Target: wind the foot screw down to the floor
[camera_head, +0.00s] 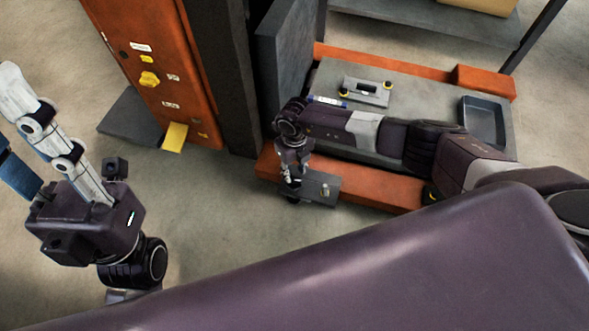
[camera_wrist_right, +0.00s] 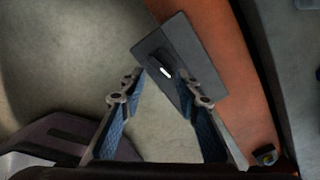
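A dark foot screw (camera_wrist_right: 162,66) with a bright highlight stands on a grey foot plate (camera_wrist_right: 189,41) in the right wrist view. The plate (camera_head: 316,199) lies beside an orange beam in the head view, with a small light knob (camera_head: 325,190) on it. My right gripper (camera_wrist_right: 162,84) is open, its two blue-padded fingers spread either side of the screw's line. Whether it touches the screw is unclear. In the head view my right gripper (camera_head: 291,184) points down at the plate's left end and hides part of it. My left gripper (camera_head: 35,130) is at the left, partly cut off, away from the plate.
The orange frame beam (camera_head: 375,196) runs along a grey bench top (camera_head: 430,98). On it are a black tray (camera_head: 483,122), a grey level-like block (camera_head: 367,91) and a marker (camera_head: 327,100). An orange cabinet (camera_head: 158,65) stands left. Floor between is clear.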

